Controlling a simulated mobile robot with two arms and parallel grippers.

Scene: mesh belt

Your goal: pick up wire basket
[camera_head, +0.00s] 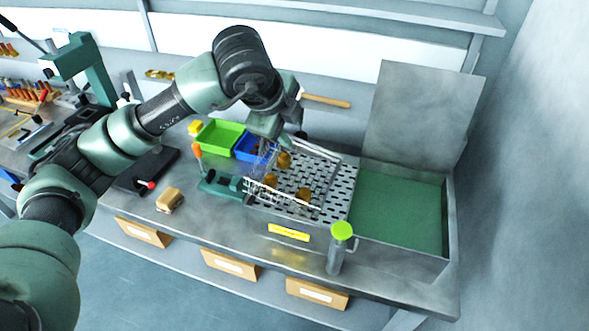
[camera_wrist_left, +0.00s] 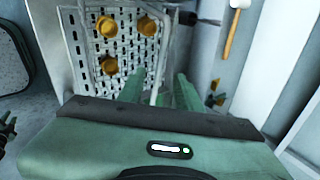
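The wire basket (camera_head: 322,172) is a thin metal frame standing on the perforated metal plate (camera_head: 338,212). Several brass-coloured parts (camera_head: 303,195) show within its outline. In the left wrist view, the basket's wire rim (camera_wrist_left: 161,58) runs down between the fingers. My left gripper (camera_head: 266,140) is over the basket's back left side. Its two green fingers (camera_wrist_left: 160,92) are apart in the left wrist view, one on each side of the wire. I cannot tell whether they touch it. My right gripper is not in view.
A steel tank with green liquid (camera_head: 400,212) and a raised lid (camera_head: 420,110) stands to the right. A green-capped bottle (camera_head: 338,250) stands in front. Green (camera_head: 219,137) and blue (camera_head: 250,148) bins are behind left. A wooden-handled hammer (camera_head: 327,102) is at the back.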

